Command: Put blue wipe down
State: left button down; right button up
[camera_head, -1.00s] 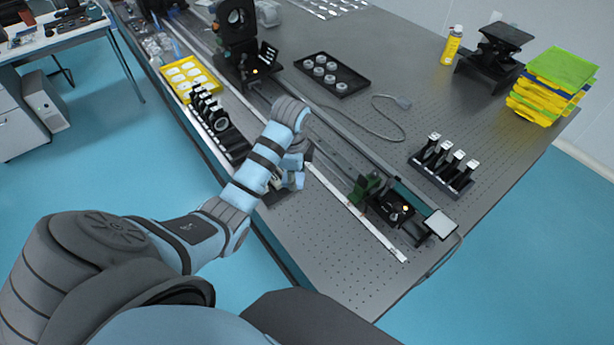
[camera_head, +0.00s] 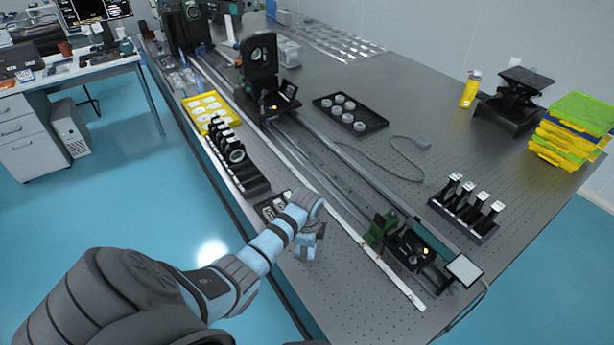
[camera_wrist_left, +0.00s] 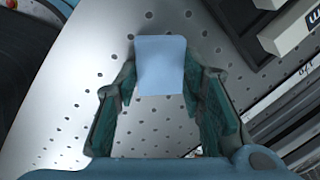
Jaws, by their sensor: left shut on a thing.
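The blue wipe (camera_wrist_left: 161,66) is a small light-blue flat piece between the fingertips of my left gripper (camera_wrist_left: 160,82) in the left wrist view. The gripper is shut on it, with a dark green finger pad on each side. In the head view my left gripper (camera_head: 312,238) hangs over the perforated table top (camera_head: 335,285) near its front edge, largely hidden by my own wrist. I cannot tell whether the wipe touches the table. My right gripper is not in view.
A small dark tray (camera_head: 268,211) lies just left of my gripper, with a row of black mounts (camera_head: 233,160) beyond it. A long rail (camera_head: 330,172) and a green and black stage (camera_head: 405,242) are to the right. Bare table lies in front.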

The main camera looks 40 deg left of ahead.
pick_arm(q)
jog(key=shift+s+d+r, duration=0.1)
jog(key=shift+r, duration=0.05)
jog(key=c, duration=1.1)
grip_release()
jog(key=shift+f, duration=0.2)
jog(key=shift+o, duration=0.2)
jog(key=shift+r, duration=0.1)
jog(key=shift+r, duration=0.25)
notch_tip(320, 180, up, 12)
jog(key=s+p, duration=0.1)
jog(key=p, duration=0.2)
jog(key=shift+d+f, duration=0.15)
jog(key=shift+d, duration=0.3)
